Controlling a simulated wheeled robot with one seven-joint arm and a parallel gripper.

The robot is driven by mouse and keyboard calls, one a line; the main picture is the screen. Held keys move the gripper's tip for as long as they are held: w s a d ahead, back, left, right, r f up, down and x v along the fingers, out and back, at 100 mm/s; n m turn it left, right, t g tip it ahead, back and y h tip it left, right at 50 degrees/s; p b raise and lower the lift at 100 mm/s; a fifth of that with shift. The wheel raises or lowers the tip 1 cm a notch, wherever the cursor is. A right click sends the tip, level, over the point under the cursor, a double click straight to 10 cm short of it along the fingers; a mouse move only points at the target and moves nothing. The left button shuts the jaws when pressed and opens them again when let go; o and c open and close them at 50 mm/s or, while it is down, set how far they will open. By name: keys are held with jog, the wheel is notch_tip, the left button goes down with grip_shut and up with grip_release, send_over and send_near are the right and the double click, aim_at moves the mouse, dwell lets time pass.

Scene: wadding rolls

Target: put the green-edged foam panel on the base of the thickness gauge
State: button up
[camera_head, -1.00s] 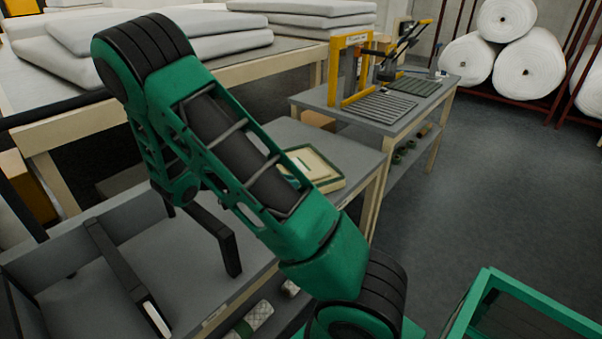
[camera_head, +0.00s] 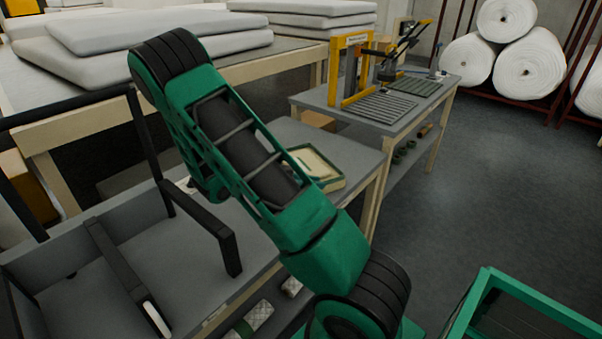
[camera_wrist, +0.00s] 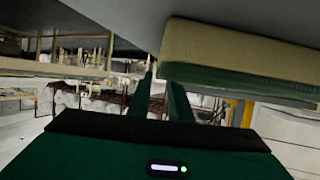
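A flat cream piece with green edges (camera_head: 316,167) lies on the grey table beyond my arm, which hides part of it. In the wrist view a cream slab with a green side (camera_wrist: 245,62) looms close at upper right, against a broad grey surface. My gripper (camera_wrist: 159,79) shows two dark green fingers with a narrow gap and nothing between them; the slab is beside them, to the right. My gripper is hidden in the head view. A yellow frame (camera_head: 335,70) with a small label and a grey slatted base (camera_head: 382,107) stands on the back table; the label is unreadable.
A black lever device (camera_head: 400,48) stands beside the yellow frame, near a greenish slatted plate (camera_head: 416,87). White rolls (camera_head: 528,72) fill a rack at the back right. Thick grey pads (camera_head: 160,40) are stacked at the left.

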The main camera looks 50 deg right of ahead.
jog(key=shift+s+d+f, duration=0.1)
jog(key=shift+d, duration=0.1)
grip_shut()
